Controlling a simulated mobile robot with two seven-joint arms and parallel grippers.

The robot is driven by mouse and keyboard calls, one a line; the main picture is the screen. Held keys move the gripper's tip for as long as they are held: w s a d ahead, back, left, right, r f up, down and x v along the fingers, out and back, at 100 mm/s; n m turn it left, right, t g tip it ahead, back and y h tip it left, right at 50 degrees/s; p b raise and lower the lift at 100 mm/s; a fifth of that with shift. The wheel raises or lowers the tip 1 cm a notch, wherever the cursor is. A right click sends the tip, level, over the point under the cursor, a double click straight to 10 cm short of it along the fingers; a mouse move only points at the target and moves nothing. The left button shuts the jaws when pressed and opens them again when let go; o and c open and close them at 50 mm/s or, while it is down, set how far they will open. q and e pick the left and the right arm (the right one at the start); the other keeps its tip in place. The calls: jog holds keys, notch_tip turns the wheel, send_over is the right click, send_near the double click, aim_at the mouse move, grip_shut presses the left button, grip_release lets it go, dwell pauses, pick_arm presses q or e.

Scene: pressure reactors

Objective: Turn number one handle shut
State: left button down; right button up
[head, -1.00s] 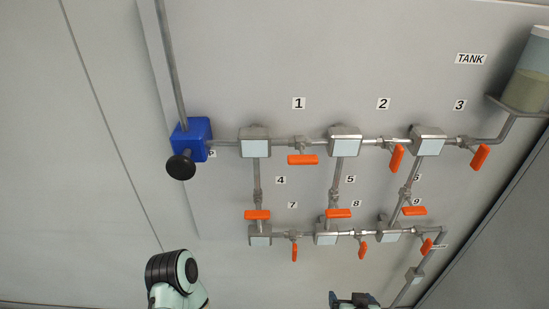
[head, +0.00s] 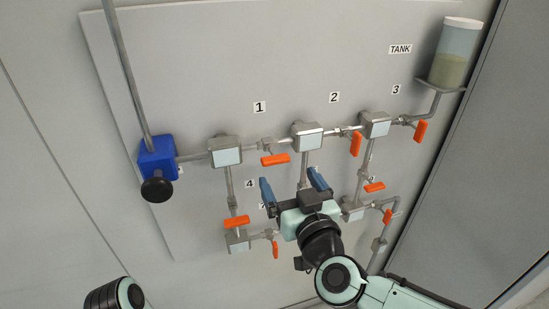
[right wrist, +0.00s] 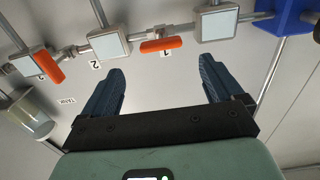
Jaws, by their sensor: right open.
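The number one handle (head: 275,160) is an orange lever on the upper pipe, below the label 1 (head: 259,107). It lies nearly in line with the pipe. In the right wrist view the same handle (right wrist: 161,44) lies beyond the fingers, between two grey blocks. My right gripper (head: 291,180) is open and empty, a little below and to the right of the handle, with no contact seen. In the right wrist view its two blue fingers (right wrist: 160,82) are spread wide. My left gripper is out of view; only part of my left arm shows at the bottom left.
Other orange handles, such as number two (head: 355,144) and number three (head: 420,131), stand close by. A blue block with a black knob (head: 157,188) is at the left, a tank (head: 455,55) at the upper right. My right arm hides part of the lower pipes.

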aim_at(277, 161)
jog(key=b+x, duration=0.1)
jog(key=x, duration=0.8)
jog(key=shift+a+f, duration=0.1)
jog(key=c, duration=1)
